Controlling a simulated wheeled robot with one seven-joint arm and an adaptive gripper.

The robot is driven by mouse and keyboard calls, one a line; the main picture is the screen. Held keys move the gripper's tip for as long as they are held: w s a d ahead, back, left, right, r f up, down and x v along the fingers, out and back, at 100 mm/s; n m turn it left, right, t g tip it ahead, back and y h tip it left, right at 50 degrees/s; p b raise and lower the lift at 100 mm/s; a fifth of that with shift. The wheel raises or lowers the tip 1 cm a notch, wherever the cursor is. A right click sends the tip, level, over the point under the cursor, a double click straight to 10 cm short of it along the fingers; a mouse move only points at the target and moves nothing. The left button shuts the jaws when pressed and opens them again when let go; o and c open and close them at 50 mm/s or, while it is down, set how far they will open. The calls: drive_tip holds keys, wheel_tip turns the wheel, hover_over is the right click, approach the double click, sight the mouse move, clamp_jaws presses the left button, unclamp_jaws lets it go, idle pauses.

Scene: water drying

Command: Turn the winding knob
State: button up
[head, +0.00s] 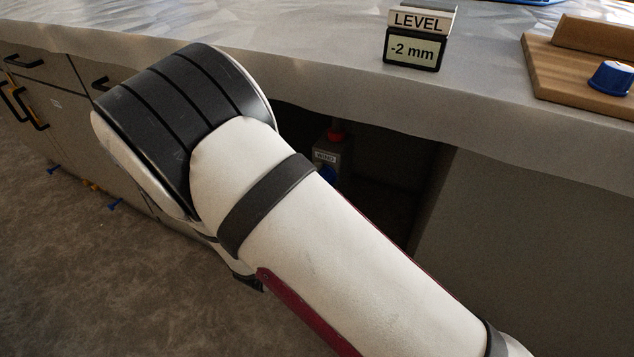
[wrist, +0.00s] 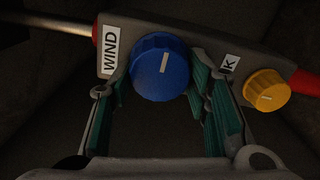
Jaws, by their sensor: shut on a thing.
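The winding knob (wrist: 160,68) is a round blue knob with a pale pointer line, on a dark box beside a label reading WIND. In the wrist view, my gripper (wrist: 160,85) has a green-padded finger on each side of it and is shut on it. The pointer line stands close to upright in that view, leaning slightly right. In the head view, the dark box (head: 328,155) shows partly under the counter with a bit of blue, and my arm hides my gripper.
A yellow knob (wrist: 266,89) sits right of the blue one, by a label partly hidden by my finger. Red ends flank the box. On the counter (head: 330,50), a LEVEL display (head: 413,50) reads -2 mm. A wooden board (head: 575,75) carries a blue cap (head: 612,78).

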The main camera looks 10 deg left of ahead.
drive_tip(key=o, duration=1.2)
drive_tip(key=shift+c, duration=0.2)
drive_tip(key=v, duration=1.2)
